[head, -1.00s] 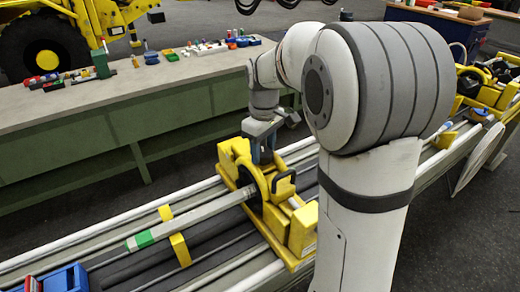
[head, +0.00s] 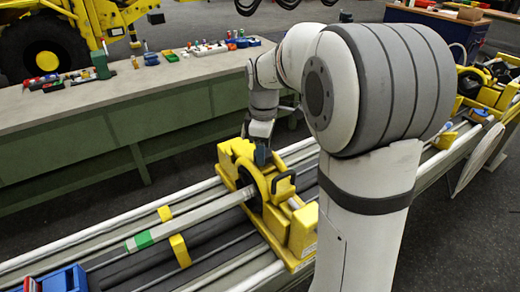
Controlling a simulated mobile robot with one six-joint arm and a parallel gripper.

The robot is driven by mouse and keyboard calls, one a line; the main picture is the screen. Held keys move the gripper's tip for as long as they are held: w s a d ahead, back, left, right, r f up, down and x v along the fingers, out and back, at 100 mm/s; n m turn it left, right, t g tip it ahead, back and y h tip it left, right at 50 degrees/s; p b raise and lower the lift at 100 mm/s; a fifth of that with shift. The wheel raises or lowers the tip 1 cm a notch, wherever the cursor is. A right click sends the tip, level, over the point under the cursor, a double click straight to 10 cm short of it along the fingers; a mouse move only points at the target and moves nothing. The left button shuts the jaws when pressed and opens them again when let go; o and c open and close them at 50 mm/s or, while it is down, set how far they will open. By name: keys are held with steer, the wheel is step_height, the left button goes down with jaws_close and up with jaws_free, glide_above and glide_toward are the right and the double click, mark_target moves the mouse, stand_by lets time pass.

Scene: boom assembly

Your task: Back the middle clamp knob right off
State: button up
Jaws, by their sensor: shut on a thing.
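The middle clamp is a yellow block (head: 232,152) with a dark round ring, standing on the long rail bed. A grey bar with a green band (head: 143,240) runs into the ring from the lower left. My gripper (head: 262,157) points down at the top of the clamp, just behind the ring. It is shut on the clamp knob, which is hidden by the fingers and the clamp.
My own arm covers the rails right of the clamp. Yellow supports (head: 180,250) and a blue bin (head: 66,279) sit on the rails at lower left. A green bench (head: 120,125) with small parts stands behind; an aisle lies between.

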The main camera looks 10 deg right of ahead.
steer(key=shift+s+f, duration=0.15)
steer(key=shift+s, duration=0.05)
steer(key=o, duration=1)
steer(key=shift+c, duration=0.2)
steer(key=shift+r, duration=0.2)
steer(key=shift+r, duration=0.2)
step_height(320, 180, up, 7)
steer(key=shift+r+b, duration=0.15)
steer(key=shift+b, duration=0.15)
